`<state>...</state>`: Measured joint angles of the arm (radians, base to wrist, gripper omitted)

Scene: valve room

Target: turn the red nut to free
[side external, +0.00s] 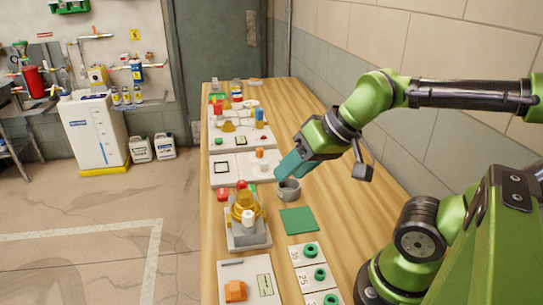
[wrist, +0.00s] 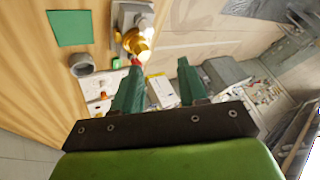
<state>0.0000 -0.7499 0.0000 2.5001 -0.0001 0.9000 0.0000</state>
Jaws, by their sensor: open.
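Several red parts show in the side view, and I cannot tell which is the red nut. Two red pieces, one left (side external: 222,195) and one right (side external: 241,185), sit behind the amber-topped valve unit (side external: 246,209). A smaller red piece (side external: 263,138) is on a white panel farther back. The wrist view shows a bit of red (wrist: 136,60) by the left fingertip, partly hidden. My gripper (side external: 284,170) has teal fingers and is above the table, over the area near the grey cup (side external: 288,190). In the wrist view my gripper (wrist: 160,66) is open with nothing between its fingers.
The wooden table (side external: 285,263) holds a green square (side external: 299,221), white plates with green rings (side external: 312,250) and a plate with an orange part (side external: 236,290). White panels with fittings (side external: 240,135) fill the far end. A wall runs along the right.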

